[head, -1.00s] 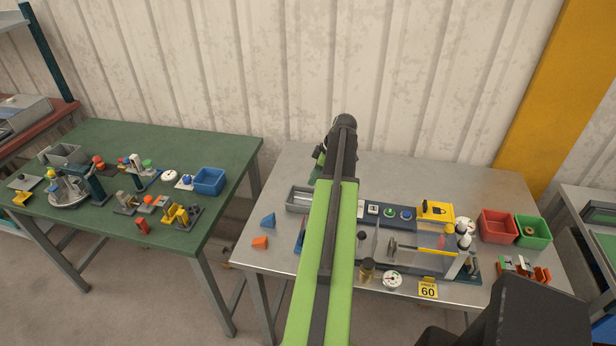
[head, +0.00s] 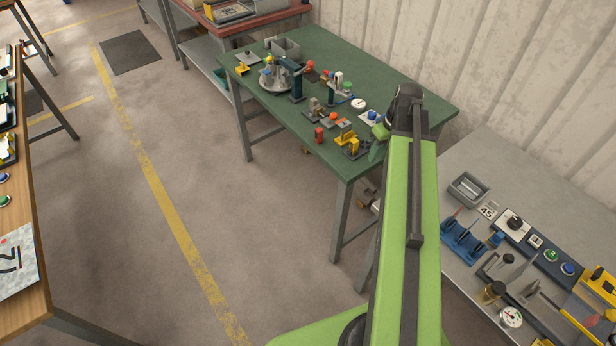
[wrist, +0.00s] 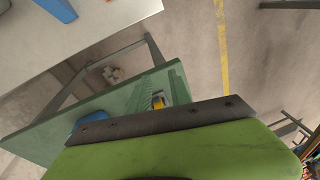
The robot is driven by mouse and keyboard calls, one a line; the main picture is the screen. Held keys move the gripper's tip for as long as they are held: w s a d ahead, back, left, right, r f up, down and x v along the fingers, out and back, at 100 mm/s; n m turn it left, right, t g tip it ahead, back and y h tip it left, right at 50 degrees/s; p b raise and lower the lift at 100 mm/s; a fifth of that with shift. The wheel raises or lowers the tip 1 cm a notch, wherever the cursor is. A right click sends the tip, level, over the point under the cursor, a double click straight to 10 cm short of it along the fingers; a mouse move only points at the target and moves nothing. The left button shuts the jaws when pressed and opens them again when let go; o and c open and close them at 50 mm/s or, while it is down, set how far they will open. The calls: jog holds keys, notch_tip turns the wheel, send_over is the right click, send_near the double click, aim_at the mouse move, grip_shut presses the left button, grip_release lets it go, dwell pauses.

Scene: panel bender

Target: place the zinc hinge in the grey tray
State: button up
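A small grey tray (head: 468,189) stands on the metal table at the right in the head view. A second grey open bin (head: 286,48) stands at the back of the green table. I cannot pick out the zinc hinge with certainty among the small parts. My gripper (head: 380,138) is at the far end of my green arm, by the right part of the green table, mostly hidden behind the arm. In the wrist view a dark bar and green body fill the bottom. A small yellow and pale thing (wrist: 158,102) shows above the bar; I cannot tell whether it is held.
The green table (head: 408,88) carries several fixtures, including a yellow one (head: 346,136) and a red cylinder (head: 319,134). The metal table (head: 457,270) holds a blue rack (head: 463,240) and the bender with its dial (head: 511,317). Open floor lies left, with a wooden bench at the left edge.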

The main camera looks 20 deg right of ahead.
jog(key=a+f+m+g+h+b, duration=0.1)
jog(key=a, duration=2.7)
jog(key=shift+s+a+f+m+h, duration=0.25)
jog(key=shift+s+a+m+h, duration=0.05)
jog(key=shift+s+a, duration=0.1)
